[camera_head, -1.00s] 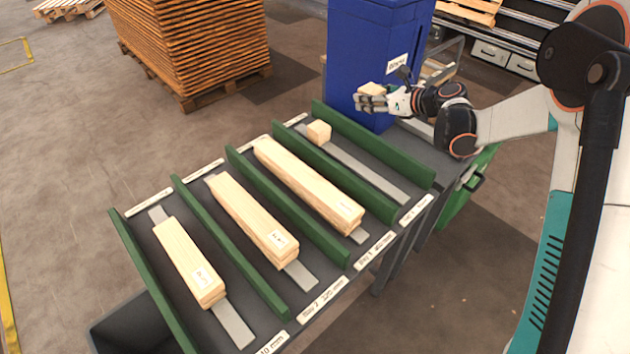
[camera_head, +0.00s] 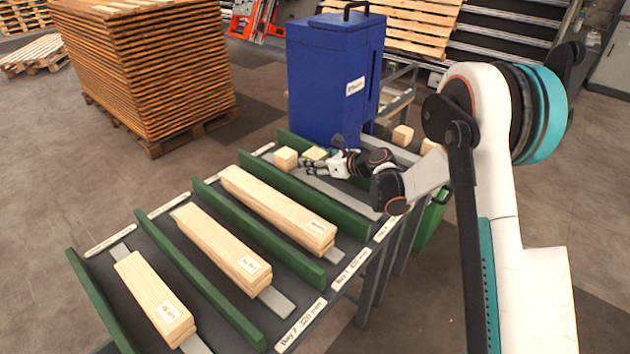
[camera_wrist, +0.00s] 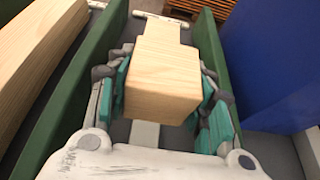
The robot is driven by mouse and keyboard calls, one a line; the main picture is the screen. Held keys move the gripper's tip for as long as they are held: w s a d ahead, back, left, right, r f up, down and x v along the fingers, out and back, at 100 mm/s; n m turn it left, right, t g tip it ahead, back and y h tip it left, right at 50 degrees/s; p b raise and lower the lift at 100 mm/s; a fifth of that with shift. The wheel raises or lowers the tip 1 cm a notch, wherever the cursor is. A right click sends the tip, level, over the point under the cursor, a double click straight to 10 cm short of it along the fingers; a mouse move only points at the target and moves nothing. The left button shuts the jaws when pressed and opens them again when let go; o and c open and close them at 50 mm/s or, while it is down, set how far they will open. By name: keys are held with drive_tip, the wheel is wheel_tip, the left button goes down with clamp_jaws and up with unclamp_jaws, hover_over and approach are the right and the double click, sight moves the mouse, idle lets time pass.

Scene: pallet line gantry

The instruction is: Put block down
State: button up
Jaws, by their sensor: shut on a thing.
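A small pale wooden block (camera_head: 315,153) is held in my gripper (camera_head: 312,166), low over the far end of the rightmost bay. In the wrist view the held block (camera_wrist: 162,75) fills the space between the teal-padded fingers (camera_wrist: 165,90). Another small wooden block (camera_head: 285,158) sits in the same bay, just left of my fingers in the head view.
Green dividers (camera_head: 320,192) flank the bay. Long timber pieces (camera_head: 278,212) lie in the other bays. A blue bin (camera_head: 325,85) stands close behind my gripper. Another small block (camera_head: 402,135) lies right of the bin. The nearer part of the bay's grey strip is clear.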

sight(315, 182)
drive_tip(key=shift+f+b, duration=0.95)
drive_tip(key=shift+f, duration=1.85)
drive_tip(key=shift+r, duration=0.1)
drive_tip(key=o, duration=1.1)
